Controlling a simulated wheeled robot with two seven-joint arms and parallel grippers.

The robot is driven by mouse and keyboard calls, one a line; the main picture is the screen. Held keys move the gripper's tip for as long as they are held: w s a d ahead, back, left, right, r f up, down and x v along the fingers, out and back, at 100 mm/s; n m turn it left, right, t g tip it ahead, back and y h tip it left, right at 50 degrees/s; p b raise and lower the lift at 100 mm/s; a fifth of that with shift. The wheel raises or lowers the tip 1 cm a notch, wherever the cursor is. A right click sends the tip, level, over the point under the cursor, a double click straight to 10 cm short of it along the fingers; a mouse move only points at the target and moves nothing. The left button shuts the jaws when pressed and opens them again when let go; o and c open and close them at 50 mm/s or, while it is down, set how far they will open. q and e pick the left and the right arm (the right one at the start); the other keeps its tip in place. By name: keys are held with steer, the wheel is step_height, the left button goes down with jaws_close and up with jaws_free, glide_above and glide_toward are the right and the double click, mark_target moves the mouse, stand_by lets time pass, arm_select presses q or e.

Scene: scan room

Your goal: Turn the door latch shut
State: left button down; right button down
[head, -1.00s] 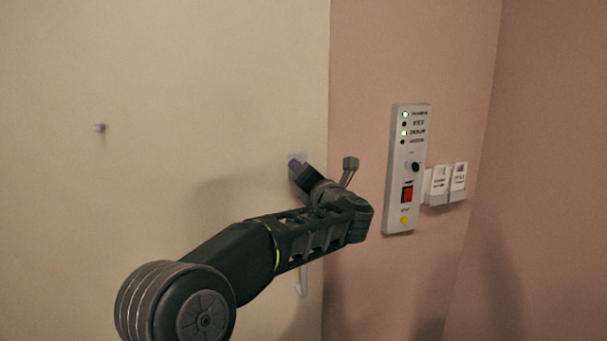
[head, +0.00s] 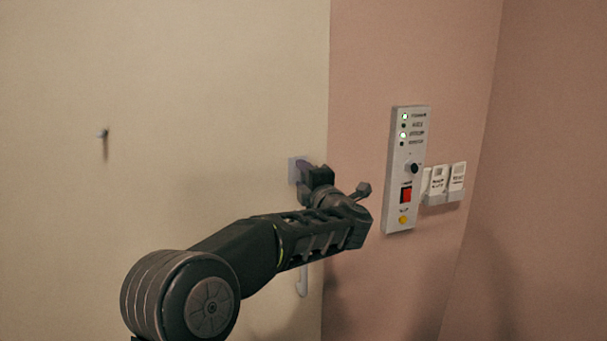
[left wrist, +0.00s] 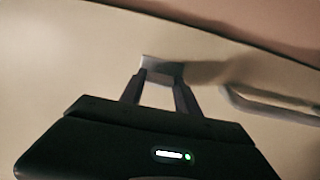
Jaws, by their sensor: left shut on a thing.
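The door latch shows as a small pale grey-violet plate (head: 292,170) near the right edge of the cream door (head: 215,110). My left gripper (head: 304,176) is at the latch in the head view and covers most of its turning part. In the left wrist view, the two fingers of my left gripper (left wrist: 158,88) reach to the latch (left wrist: 160,67) and are shut on it. The exact angle of the latch's turning part is hidden. My right gripper is not in view.
A pale door handle (head: 302,282) is below the latch, partly behind my left arm; it also shows in the left wrist view (left wrist: 268,106). On the pink wall are a control panel (head: 405,150) and white holders (head: 445,183). A small peg (head: 102,133) sticks out at left.

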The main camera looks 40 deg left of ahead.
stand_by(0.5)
arm_select(q)
steer(key=c, duration=0.9)
jaws_free()
steer(key=shift+d, duration=0.1)
steer(key=b+v, duration=0.2)
steer(key=v, duration=0.5)
steer(key=shift+s+d+b, duration=0.2)
steer(key=shift+d+b, duration=0.05)
steer(key=shift+b, duration=0.1)
